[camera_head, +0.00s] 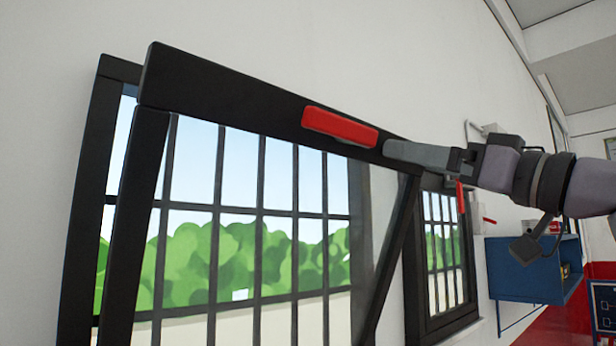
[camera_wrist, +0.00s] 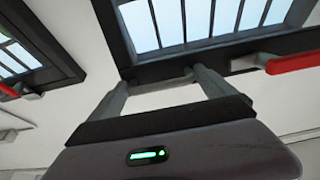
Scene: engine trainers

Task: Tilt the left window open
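The left window (camera_head: 225,92) is a black-framed sash with a barred pane. In the head view it leans away from its outer frame (camera_head: 93,190) at the top, so it stands tilted open. Its red handle (camera_head: 340,127) lies along the top bar; it also shows in the wrist view (camera_wrist: 292,63). My gripper (camera_head: 395,153) is at the right end of that top bar, right of the handle.
A second black window (camera_head: 440,262) with a red handle (camera_head: 460,197) is at the right; it looks closed. A blue wall cabinet (camera_head: 525,268) hangs further right. The white wall (camera_head: 400,50) above the left window is clear.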

